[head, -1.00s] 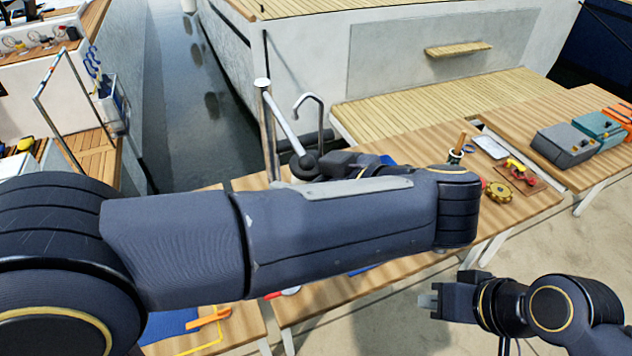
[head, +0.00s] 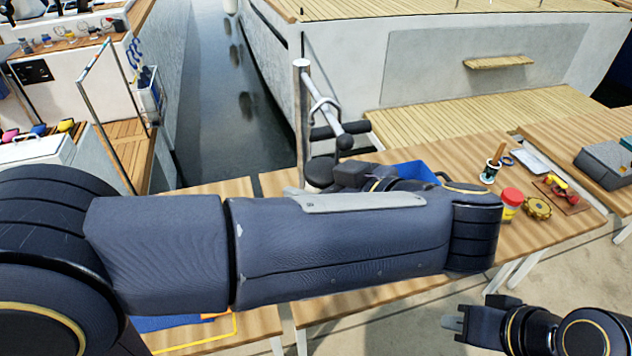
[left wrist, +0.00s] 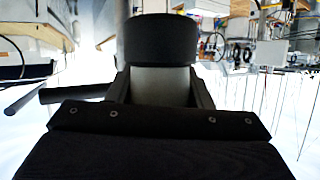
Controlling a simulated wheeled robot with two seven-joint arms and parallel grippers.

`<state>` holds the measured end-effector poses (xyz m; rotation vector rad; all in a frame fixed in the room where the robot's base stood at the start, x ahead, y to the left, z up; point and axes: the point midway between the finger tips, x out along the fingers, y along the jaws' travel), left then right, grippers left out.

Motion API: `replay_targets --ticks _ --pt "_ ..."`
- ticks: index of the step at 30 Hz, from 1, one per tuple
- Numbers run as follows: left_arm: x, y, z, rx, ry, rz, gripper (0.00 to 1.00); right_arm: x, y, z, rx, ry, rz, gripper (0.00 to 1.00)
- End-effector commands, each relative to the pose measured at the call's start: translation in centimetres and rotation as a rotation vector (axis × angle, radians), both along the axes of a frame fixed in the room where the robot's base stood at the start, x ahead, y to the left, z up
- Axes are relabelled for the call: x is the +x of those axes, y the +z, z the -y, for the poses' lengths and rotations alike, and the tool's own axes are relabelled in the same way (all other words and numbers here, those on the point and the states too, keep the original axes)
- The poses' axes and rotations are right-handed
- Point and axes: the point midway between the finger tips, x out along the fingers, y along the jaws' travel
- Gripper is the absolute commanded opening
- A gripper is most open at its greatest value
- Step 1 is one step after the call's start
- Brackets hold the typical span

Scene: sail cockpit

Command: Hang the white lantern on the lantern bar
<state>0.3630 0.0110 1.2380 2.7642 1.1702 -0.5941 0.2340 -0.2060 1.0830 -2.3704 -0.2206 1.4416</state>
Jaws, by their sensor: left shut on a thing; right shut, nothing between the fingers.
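The lantern bar (head: 324,105) slopes from the top of a metal post toward me and ends in a dark knob. My left gripper (head: 338,175) is beyond my left forearm, mostly hidden. It is shut on the white lantern, whose pale body (left wrist: 160,85) and wide dark end show between the fingers in the left wrist view. In the head view a dark round part of the lantern (head: 320,173) shows below the bar. A thin grey hook, seemingly the lantern's, overlaps the bar; I cannot tell whether they touch. My right gripper (head: 452,322) is shut and empty at lower right.
The post (head: 302,125) stands by the water at the tables' far edge. A blue bin (head: 415,171) sits behind my left forearm. A red-lidded jar (head: 511,204) and a brass gear (head: 537,207) lie to its right. A white boat hull is beyond.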

Motion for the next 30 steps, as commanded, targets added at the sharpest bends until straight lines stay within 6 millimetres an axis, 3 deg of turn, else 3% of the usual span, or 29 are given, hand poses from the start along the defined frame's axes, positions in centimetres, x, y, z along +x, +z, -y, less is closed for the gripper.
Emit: replay_targets --ticks 4,5,10,20,30 --pt "0.0 0.0 0.0 -0.001 0.000 0.001 0.18 0.0 0.0 0.0 0.000 0.000 0.000 0.00" --pt "0.0 0.0 0.0 -0.001 0.000 0.001 0.49 0.0 0.0 0.0 0.000 0.000 0.000 0.00" --pt "0.0 0.0 0.0 -0.001 0.000 0.001 0.71 0.0 0.0 0.0 0.000 0.000 0.000 0.00" --pt "-0.2 0.1 0.3 0.000 -0.001 0.000 0.71 0.0 0.0 0.0 0.000 0.000 0.000 0.00" --pt "-3.6 2.1 3.9 -0.001 -0.003 0.001 0.71 0.0 -0.3 0.0 0.000 0.000 0.000 0.00"
